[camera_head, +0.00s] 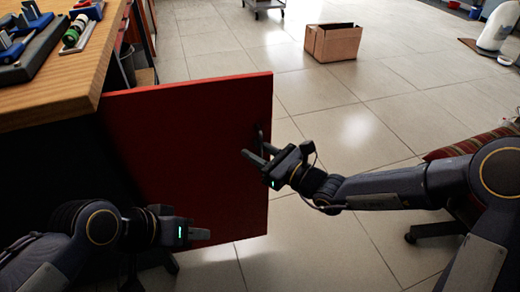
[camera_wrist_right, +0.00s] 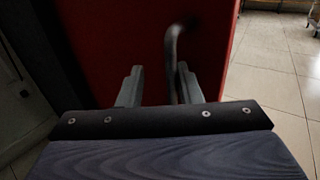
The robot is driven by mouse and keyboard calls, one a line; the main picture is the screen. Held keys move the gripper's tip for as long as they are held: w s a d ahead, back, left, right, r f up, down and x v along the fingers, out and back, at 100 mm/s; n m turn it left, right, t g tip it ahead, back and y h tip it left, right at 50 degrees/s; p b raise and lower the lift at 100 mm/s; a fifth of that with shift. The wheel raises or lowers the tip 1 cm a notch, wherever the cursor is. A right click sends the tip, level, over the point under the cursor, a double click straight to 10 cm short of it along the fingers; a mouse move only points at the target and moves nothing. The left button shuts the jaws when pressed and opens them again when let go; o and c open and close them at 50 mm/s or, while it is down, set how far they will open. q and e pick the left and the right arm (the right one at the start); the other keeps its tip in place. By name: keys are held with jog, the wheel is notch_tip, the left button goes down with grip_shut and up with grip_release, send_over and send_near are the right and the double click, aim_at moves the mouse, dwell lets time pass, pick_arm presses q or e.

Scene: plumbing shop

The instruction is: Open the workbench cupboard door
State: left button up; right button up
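The red workbench cupboard door (camera_head: 185,140) stands swung out from the wooden workbench (camera_head: 70,75), with dark space behind it to the left. Its dark bar handle (camera_head: 261,137) is near the door's outer edge. My right gripper (camera_head: 258,153) is at the handle, its fingers apart. In the right wrist view the handle (camera_wrist_right: 172,60) runs between the fingers, closer to the right one; whether it touches is unclear. My left gripper (camera_head: 198,234) is low in front of the door's lower part; its finger opening cannot be made out.
Tools and fittings (camera_head: 75,30) lie on the bench top. A cardboard box (camera_head: 333,42) stands on the tiled floor beyond the door. A chair with a striped red seat (camera_head: 475,143) is at the right, beside my right arm. The floor between door and box is clear.

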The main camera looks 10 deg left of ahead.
jog(key=shift+w+d+r, duration=0.15)
jog(key=shift+w+d, duration=0.1)
jog(key=shift+s+d, duration=0.15)
jog(key=shift+d, duration=0.35)
jog(key=p+v, duration=0.2)
jog(key=v, duration=0.4)
jog(key=shift+s+d, duration=0.3)
jog(key=shift+s, duration=0.05)
